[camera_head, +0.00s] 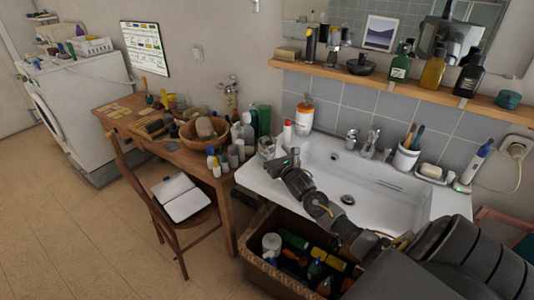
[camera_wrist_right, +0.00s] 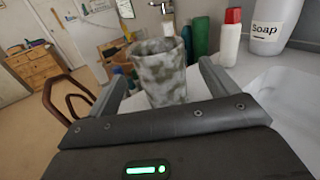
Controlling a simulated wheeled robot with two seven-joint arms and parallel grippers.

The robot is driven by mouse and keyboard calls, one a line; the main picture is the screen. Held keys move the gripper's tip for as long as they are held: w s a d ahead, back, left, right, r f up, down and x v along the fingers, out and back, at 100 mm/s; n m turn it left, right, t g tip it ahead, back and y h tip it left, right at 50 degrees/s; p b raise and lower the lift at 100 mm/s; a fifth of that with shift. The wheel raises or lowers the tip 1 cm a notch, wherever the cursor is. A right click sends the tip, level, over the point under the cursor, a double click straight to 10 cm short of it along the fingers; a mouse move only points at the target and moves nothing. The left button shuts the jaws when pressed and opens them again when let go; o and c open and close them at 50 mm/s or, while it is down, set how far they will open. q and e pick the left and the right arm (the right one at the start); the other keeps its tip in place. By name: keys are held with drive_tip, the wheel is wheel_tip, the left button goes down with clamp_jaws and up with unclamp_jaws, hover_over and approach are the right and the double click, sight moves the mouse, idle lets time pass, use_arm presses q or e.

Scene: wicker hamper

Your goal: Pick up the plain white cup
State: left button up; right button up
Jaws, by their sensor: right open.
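My right gripper (camera_head: 277,160) is over the left end of the sink counter. In the right wrist view its two fingers (camera_wrist_right: 162,77) are open, one on each side of a mottled grey-white cup (camera_wrist_right: 164,68). A gap shows on both sides of the cup, and I see no clear contact. In the head view this cup (camera_head: 267,145) stands upright at the counter's left corner, just beyond the fingers. It looks patterned, not plain white. A plain white cup (camera_head: 406,158) holding brushes stands at the back right of the sink. My left gripper is not in view.
A white bottle with a red cap (camera_wrist_right: 231,38) and a soap dispenser (camera_head: 304,116) stand behind and right of the mottled cup. Several bottles crowd the wooden table (camera_head: 228,188) to the left. A wicker hamper (camera_head: 257,272) is below the sink (camera_head: 385,190).

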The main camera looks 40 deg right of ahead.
sight(264, 140)
drive_tip(key=shift+w+d+r, duration=0.1)
drive_tip(key=shift+r, duration=0.1)
drive_tip(key=shift+p+x, duration=0.85)
drive_tip(key=shift+x, duration=1.55)
drive_tip(key=shift+r, duration=0.1)
drive_tip(key=shift+c, duration=0.5)
drive_tip(key=c, duration=1.1)
drive_tip(key=shift+r, duration=0.1)
